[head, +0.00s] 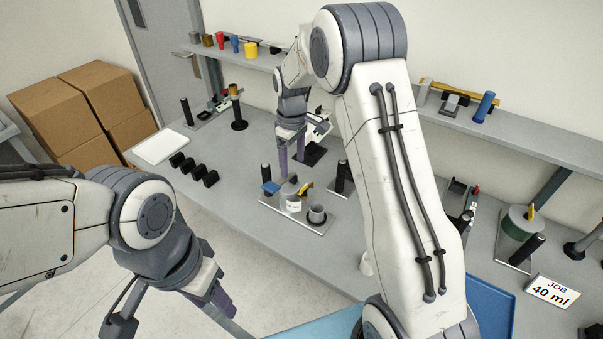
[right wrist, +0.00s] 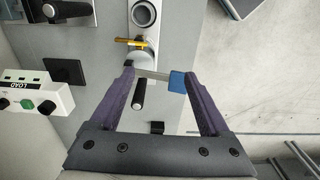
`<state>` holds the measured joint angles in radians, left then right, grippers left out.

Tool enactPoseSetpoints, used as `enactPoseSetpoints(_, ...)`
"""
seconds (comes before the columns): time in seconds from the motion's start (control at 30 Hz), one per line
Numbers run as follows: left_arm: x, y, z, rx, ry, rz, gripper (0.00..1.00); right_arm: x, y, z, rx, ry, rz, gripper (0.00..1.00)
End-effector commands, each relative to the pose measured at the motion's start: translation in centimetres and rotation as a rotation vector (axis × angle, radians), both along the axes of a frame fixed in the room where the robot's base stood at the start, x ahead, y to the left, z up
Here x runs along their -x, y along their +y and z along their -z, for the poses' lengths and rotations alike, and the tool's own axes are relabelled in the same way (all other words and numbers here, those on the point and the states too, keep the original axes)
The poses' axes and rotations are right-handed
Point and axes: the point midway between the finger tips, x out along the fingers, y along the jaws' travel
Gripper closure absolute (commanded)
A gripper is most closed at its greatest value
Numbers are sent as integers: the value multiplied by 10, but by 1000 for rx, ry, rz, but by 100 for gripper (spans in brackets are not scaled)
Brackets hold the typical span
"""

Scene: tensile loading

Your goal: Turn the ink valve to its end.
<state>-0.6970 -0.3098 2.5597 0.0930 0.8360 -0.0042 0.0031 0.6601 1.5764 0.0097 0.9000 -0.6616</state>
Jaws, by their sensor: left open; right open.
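On a bench plate (head: 290,217) stand a white container (head: 291,203) with a yellow lever (head: 306,187), a grey cup (head: 317,213) and a blue-ended lever (head: 271,187). I cannot tell which lever is the ink valve. My right gripper (head: 291,168) is open above this plate. In the right wrist view its jaws (right wrist: 159,76) straddle the blue block (right wrist: 178,81) on a thin grey bar, close to the right finger; contact is unclear. The yellow lever (right wrist: 134,41) lies beyond the fingertips. My left gripper (head: 224,302) is open and empty at lower left, away from the bench plate.
A black post (right wrist: 139,94) stands between the right fingers. Black blocks (head: 193,168) and a white pad (head: 161,147) lie to the left. A "JOB 40 ml" sign (head: 553,292) and a green-based drum (head: 521,225) are at right. A "LOAD" box (right wrist: 35,91) shows at left.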

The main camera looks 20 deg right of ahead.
Motion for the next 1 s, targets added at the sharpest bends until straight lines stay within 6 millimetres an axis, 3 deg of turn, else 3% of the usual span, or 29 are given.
enactPoseSetpoints(0.03, 0, 0, -6, 0, 0, 0, 50, -9, -17, 5, 3, 4, 4, 20)
enactPoseSetpoints(0.1, 0, 0, -8, 0, 0, 1, 50, -17, -31, 12, 6, 6, 0, 20)
enactPoseSetpoints(0.2, 0, 0, -10, 0, 0, 1, 50, -22, -40, 19, 8, 7, -6, 20)
enactPoseSetpoints(0.37, 0, 0, -18, 0, 0, 2, 50, -22, -41, 36, 7, 11, -7, 20)
enactPoseSetpoints(0.73, 0, 0, -47, 0, 0, 4, 50, -22, -41, 102, 7, 9, -6, 20)
enactPoseSetpoints(1.0, 0, 0, -53, 0, 0, 3, 50, -23, -41, 123, 7, 6, -6, 20)
